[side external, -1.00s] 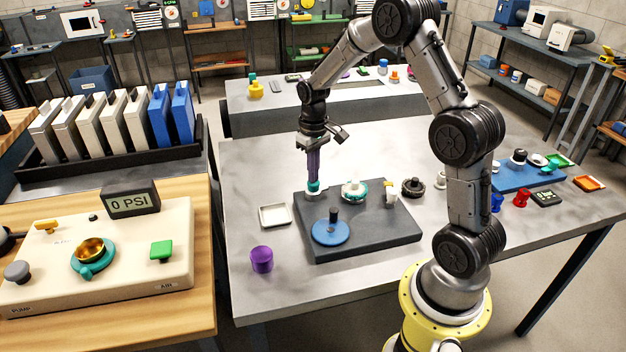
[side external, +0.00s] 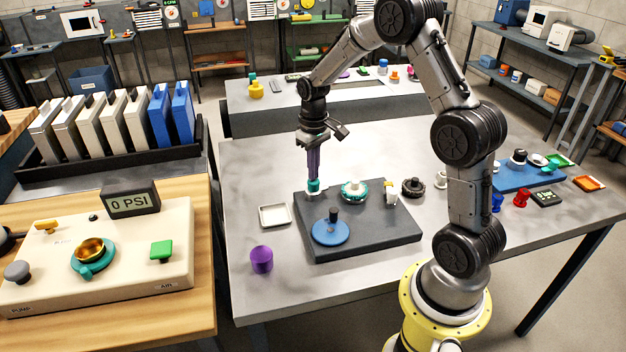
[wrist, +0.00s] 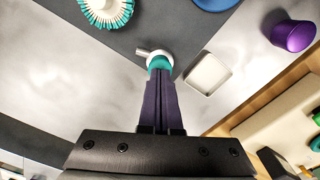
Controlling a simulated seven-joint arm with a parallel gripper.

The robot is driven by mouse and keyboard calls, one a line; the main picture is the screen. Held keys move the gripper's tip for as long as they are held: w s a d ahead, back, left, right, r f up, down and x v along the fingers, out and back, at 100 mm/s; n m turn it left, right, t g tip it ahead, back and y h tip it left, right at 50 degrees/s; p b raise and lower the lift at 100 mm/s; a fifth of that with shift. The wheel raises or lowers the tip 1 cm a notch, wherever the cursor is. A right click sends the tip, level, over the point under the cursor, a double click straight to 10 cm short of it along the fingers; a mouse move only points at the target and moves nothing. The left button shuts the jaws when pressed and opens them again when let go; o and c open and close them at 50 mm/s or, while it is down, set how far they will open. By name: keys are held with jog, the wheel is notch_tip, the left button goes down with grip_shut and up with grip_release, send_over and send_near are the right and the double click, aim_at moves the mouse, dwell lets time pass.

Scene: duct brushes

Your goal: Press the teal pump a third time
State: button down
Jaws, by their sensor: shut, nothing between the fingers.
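The teal pump (side external: 314,186) stands at the back left corner of the dark grey board. In the wrist view its teal top (wrist: 159,63) and a pale spout show just beyond my fingertips. My gripper (side external: 313,176) points straight down over it with its purple fingers together, holding nothing. The fingertips are at the top of the pump and appear to touch it; how far the pump is pressed down I cannot tell.
The dark grey board (side external: 375,248) also carries a blue disc with a black knob (side external: 330,231), a teal-rimmed white brush (side external: 353,190) and a small white piece (side external: 391,194). A pale square tray (side external: 274,216) and a purple cylinder (side external: 261,260) stand to the left.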

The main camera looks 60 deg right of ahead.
jog(key=shift+r, duration=3.05)
jog(key=shift+w+a+r, duration=0.15)
jog(key=shift+a, duration=0.1)
jog(key=s+a+r+n+t, duration=0.1)
jog(key=s+a+r+t, duration=0.1)
jog(key=s+a+r, duration=0.35)
jog(key=s+a+r+n+t, duration=0.2)
jog(key=a+r, duration=0.4)
jog(key=r, duration=0.3)
jog(key=s+a+f, duration=0.2)
jog(key=s, duration=0.5)
jog(key=s+a+f+t, duration=0.1)
jog(key=s+a+f, duration=0.1)
jog(key=s, duration=0.6)
jog(key=shift+a+t, duration=0.3)
